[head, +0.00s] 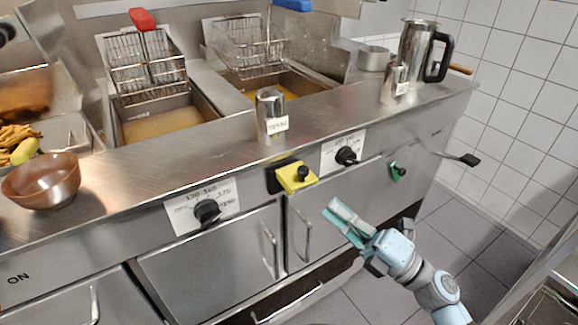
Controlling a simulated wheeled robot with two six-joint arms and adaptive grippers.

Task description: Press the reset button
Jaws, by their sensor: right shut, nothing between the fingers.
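A yellow box with a black round button (301,173) is on the front panel of the steel fryer counter, between two dial plates. A smaller green plate with a dark knob (397,170) is further right on the same panel. I cannot read a reset label on either one. My right gripper (340,216) is shut and empty. In the picture it is below and right of the yellow box, over the cabinet doors, and appears apart from both controls. My left gripper is not in view.
Two dial knobs (207,211) and (347,156) stick out of the panel. Door handles (303,236) protrude below. A brown bowl (42,181), a labelled metal shaker (270,113) and a steel jug (413,52) stand on the counter. The tiled floor (480,225) at right is clear.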

